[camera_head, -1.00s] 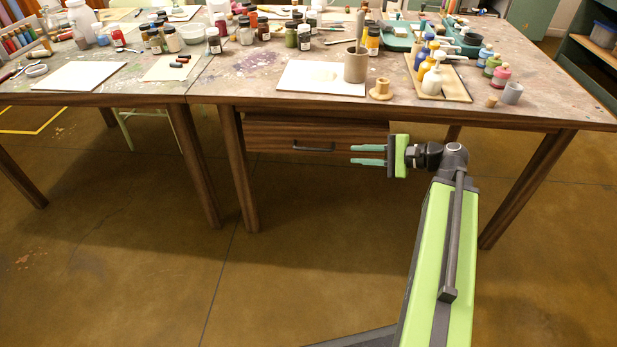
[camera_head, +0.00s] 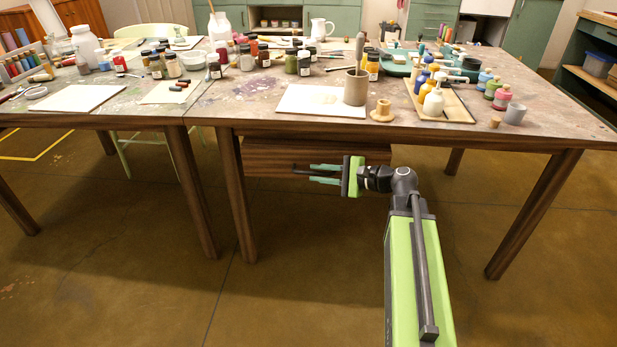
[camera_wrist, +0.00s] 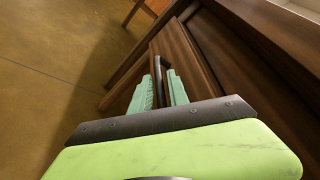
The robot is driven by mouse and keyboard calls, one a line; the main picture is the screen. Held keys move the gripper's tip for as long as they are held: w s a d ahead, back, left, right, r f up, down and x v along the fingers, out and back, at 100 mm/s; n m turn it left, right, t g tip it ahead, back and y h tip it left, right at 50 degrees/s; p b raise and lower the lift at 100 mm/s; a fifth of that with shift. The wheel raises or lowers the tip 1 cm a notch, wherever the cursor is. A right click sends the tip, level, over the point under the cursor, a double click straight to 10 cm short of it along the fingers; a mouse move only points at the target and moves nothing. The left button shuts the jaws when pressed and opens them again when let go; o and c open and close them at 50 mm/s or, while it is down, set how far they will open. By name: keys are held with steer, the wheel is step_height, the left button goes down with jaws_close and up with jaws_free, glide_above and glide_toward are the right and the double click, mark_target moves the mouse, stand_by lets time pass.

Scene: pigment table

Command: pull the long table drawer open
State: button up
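The long wooden drawer (camera_head: 270,157) sits under the right table's top, and its front looks closed. Its dark bar handle (camera_head: 301,171) shows just left of my fingertips, with its right part hidden by the fingers. My gripper (camera_head: 313,173) is in front of the drawer, pointing left along the handle, with its two green fingers apart. In the wrist view, the dark handle (camera_wrist: 158,72) runs between the two fingers of my gripper (camera_wrist: 163,84). I cannot tell whether either finger touches it.
The tabletop (camera_head: 240,110) above carries jars, bottles, a brown cup (camera_head: 355,88) and a white sheet (camera_head: 310,103). A table leg (camera_head: 236,195) stands left of the drawer. The floor (camera_head: 300,270) in front of the drawer is clear.

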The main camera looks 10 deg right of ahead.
steer(key=shift+x, duration=1.4)
jaws_close()
steer(key=shift+w+d+r, duration=0.1)
steer(key=shift+w+r, duration=0.05)
